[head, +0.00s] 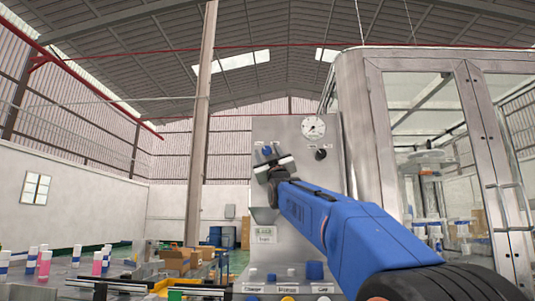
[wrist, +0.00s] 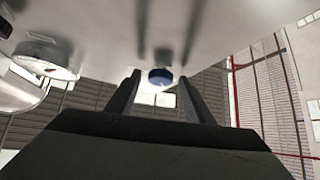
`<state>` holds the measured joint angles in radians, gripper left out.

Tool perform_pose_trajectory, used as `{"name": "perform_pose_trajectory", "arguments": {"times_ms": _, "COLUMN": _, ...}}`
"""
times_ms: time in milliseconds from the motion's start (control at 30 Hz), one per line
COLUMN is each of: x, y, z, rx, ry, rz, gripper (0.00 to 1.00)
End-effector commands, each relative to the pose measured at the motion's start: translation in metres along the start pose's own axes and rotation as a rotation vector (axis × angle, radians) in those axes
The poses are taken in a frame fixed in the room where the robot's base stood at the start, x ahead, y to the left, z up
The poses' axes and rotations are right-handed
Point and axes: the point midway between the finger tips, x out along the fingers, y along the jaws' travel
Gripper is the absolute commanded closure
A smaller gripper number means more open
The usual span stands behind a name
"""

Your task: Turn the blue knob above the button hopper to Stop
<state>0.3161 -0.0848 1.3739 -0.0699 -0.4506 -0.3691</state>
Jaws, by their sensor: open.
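The blue knob (head: 267,150) is on the upper left of the grey metal panel (head: 288,185). In the wrist view the blue knob (wrist: 160,75) shows between the tips of my two fingers, with a gap visible on each side. My gripper (head: 271,160) is open at the panel, just below and in front of the knob; it also shows in the wrist view (wrist: 159,84). The knob's pointer and its Stop mark cannot be read. A small metal hopper (head: 264,215) juts from the panel below my gripper, partly hidden by my arm.
A round gauge (head: 313,128) and a black knob (head: 320,154) are to the right on the same panel. Several labelled controls, including another blue knob (head: 315,271), are lower down. A glazed cabinet (head: 372,110) stands at the right. Bottles (head: 45,263) stand at the left.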

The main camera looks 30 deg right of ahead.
Motion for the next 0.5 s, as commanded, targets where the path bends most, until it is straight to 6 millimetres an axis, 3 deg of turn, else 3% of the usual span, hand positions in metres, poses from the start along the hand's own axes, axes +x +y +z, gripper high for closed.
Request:
{"name": "perform_pose_trajectory", "arguments": {"times_ms": 167, "x": 0.0000, "y": -0.0001, "z": 0.0001, "rx": 0.000, "ry": 0.000, "rz": 0.000, "gripper": 0.52}}
{"name": "perform_pose_trajectory", "arguments": {"times_ms": 333, "x": -0.0001, "y": -0.0001, "z": 0.0001, "rx": 0.000, "ry": 0.000, "rz": 0.000, "gripper": 0.91}}
{"name": "perform_pose_trajectory", "arguments": {"times_ms": 500, "x": -0.0002, "y": -0.0002, "z": 0.0001, "rx": 0.001, "ry": 0.000, "rz": 0.001, "gripper": 0.94}}
